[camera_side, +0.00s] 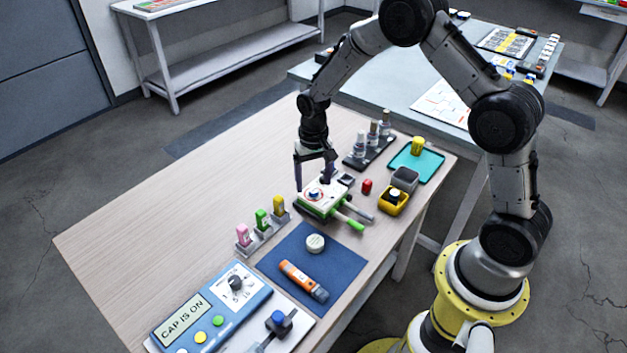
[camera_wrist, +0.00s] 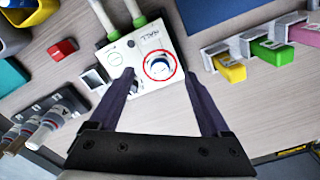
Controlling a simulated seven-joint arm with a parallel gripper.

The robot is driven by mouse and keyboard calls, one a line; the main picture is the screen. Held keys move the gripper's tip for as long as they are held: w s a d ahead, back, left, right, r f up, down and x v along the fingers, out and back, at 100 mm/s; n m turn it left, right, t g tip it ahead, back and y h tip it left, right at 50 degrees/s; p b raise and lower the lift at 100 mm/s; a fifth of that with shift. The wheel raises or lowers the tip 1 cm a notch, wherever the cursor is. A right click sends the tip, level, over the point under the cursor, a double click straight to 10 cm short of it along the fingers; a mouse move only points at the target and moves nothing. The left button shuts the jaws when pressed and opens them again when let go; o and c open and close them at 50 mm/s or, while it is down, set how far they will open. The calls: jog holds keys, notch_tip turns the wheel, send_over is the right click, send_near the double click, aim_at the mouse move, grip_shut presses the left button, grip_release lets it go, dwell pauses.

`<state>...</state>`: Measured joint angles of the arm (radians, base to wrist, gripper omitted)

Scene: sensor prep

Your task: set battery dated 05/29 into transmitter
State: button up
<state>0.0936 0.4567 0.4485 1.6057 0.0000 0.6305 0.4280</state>
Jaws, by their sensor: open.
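The white device with green handles (camera_side: 318,207), which I take to be the transmitter, lies mid-table; in the wrist view its white face (camera_wrist: 135,55) shows a red-ringed round part (camera_wrist: 159,67) and small lettering like "HALL". Pink (camera_side: 242,235), green (camera_side: 262,219) and yellow (camera_side: 279,206) blocks, possibly the batteries, stand in grey holders. They also show in the wrist view as yellow (camera_wrist: 232,72), green (camera_wrist: 268,52) and pink (camera_wrist: 304,36). No date is readable. My gripper (camera_side: 313,183) is open and empty above the device, its fingertips (camera_wrist: 158,75) either side of the ringed part.
A blue mat (camera_side: 335,258) holds an orange tube (camera_side: 303,281) and a white round cap (camera_side: 315,243). A blue panel (camera_side: 252,289) reads "CAP IS ON". A vial rack (camera_side: 357,163), teal tray (camera_side: 429,168), yellow container (camera_side: 395,206) and red block (camera_side: 367,186) crowd the right. The table's left is clear.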

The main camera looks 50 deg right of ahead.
jog(key=shift+r, duration=0.35)
jog(key=shift+r, duration=2.95)
jog(key=s+a+r+n+t, duration=0.15)
jog(key=s+r, duration=0.25)
jog(key=r, duration=0.6)
jog(key=s+a+r+t, duration=0.1)
jog(key=s+r+t, duration=0.3)
jog(key=r, duration=0.7)
jog(key=s+a+f+n, duration=0.1)
jog(key=s+n, duration=0.3)
jog(key=s, duration=1.5)
jog(key=shift+s+a+f, duration=0.15)
jog(key=shift+a+f, duration=0.15)
jog(key=shift+f, duration=0.4)
